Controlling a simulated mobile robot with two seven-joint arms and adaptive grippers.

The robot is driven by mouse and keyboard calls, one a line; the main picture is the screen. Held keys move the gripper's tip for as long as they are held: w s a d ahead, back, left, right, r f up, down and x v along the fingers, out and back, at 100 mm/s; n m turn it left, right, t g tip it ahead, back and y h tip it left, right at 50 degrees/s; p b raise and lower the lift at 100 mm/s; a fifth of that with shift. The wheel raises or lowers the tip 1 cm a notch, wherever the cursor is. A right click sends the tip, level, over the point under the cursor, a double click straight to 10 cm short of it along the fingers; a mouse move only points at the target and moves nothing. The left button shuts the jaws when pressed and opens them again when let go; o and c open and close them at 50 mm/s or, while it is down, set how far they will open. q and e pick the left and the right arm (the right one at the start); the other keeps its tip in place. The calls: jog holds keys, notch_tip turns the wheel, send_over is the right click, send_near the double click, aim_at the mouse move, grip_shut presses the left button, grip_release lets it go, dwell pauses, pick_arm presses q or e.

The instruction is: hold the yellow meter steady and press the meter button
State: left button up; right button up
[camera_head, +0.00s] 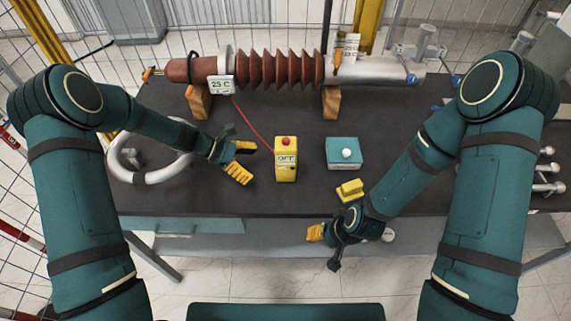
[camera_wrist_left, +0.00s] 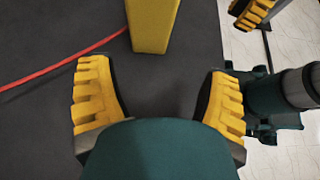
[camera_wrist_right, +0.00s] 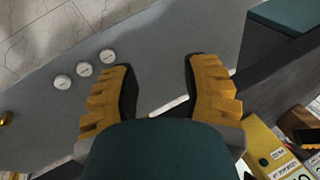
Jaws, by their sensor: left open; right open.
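The yellow meter (camera_head: 286,171) stands upright on the dark table, with a red button (camera_head: 286,141) on top and a display that seems to read OFF. In the left wrist view the meter (camera_wrist_left: 152,25) shows just beyond the fingertips. My left gripper (camera_head: 243,160) is open and empty, a short way left of the meter, its fingers pointing toward it. My right gripper (camera_head: 332,211) is open and empty at the table's front edge, right of and nearer than the meter.
A teal box (camera_head: 343,159) with a white button stands right of the meter. A red cable runs from the meter to a 25 C display (camera_head: 221,86) on the brown ribbed bushing (camera_head: 283,70) behind. A grey ring (camera_head: 124,158) lies left. Bare tabletop surrounds the meter.

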aim_at(282, 168)
pick_arm(q)
jog(key=shift+w+d+r+n+h, duration=0.1)
jog(key=shift+w+r+n+h, duration=0.2)
jog(key=shift+w+r+h, duration=0.25)
jog(key=shift+w+d+f, duration=0.1)
jog(key=shift+w+d, duration=0.05)
jog(key=shift+d, duration=0.05)
jog(key=shift+b+x, duration=2.15)
jog(key=shift+x, duration=2.55)
pick_arm(e)
jog(key=shift+s+a+f, duration=0.1)
jog(key=shift+s+f, duration=0.1)
jog(key=shift+f, duration=0.6)
jog(key=shift+s+f, duration=0.2)
jog(key=shift+f, duration=0.55)
jog(key=shift+s+a+f, duration=0.1)
jog(key=shift+s+f, duration=0.1)
jog(key=shift+f, duration=0.6)
pick_arm(q)
jog(key=shift+f, duration=0.1)
jog(key=c, duration=0.7)
pick_arm(e)
grip_shut()
